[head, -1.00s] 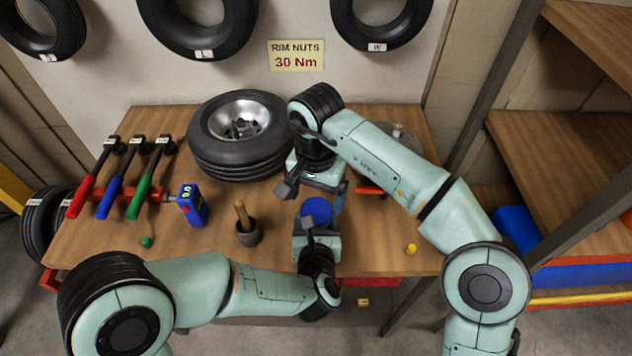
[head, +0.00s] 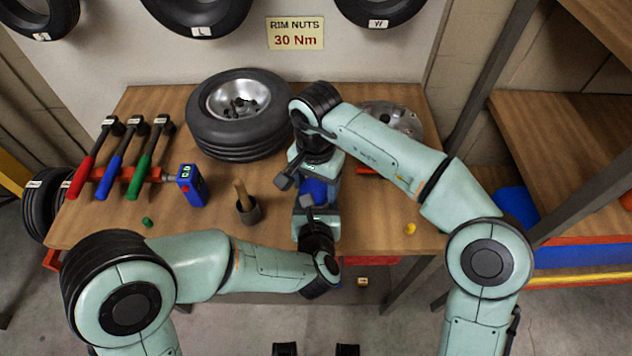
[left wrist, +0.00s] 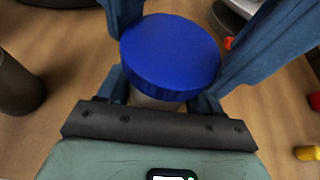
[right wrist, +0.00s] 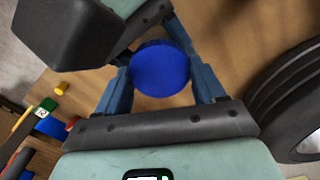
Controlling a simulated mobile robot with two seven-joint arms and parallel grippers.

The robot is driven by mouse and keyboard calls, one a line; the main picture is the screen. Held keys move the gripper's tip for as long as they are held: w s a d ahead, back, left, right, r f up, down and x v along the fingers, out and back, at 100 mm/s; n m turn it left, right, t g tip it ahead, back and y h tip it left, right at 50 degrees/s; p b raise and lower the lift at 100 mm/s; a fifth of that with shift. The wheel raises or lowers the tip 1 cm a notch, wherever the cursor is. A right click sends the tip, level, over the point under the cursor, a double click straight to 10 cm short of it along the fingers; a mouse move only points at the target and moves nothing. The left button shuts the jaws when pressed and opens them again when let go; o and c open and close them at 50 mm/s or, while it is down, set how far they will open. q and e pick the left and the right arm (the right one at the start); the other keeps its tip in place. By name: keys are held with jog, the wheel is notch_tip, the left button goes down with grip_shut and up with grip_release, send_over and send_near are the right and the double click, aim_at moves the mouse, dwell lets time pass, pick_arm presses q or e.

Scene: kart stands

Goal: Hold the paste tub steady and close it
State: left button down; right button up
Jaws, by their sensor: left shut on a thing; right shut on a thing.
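The paste tub (left wrist: 150,100) shows as a pale strip of body under its round blue lid (left wrist: 170,52) in the left wrist view. The lid sits over the tub's top; I cannot tell how tightly. My left gripper (head: 317,206) is shut on the tub body from the near side. My right gripper (head: 313,186) is shut on the lid from the far side. In the right wrist view the blue lid (right wrist: 160,68) lies between my right fingers. In the head view my grippers hide most of the tub.
A dark cup (head: 248,212) with a wooden handle, a blue device (head: 191,186) and several wrenches are to the left. A green piece (head: 147,222) and a yellow piece (head: 410,228) lie near the front edge.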

jog(key=m, duration=0.2)
jog(key=shift+m, duration=0.3)
jog(key=o, duration=1.2)
jog(key=shift+c, duration=0.2)
jog(key=shift+r, duration=2.3)
jog(key=shift+c, duration=0.4)
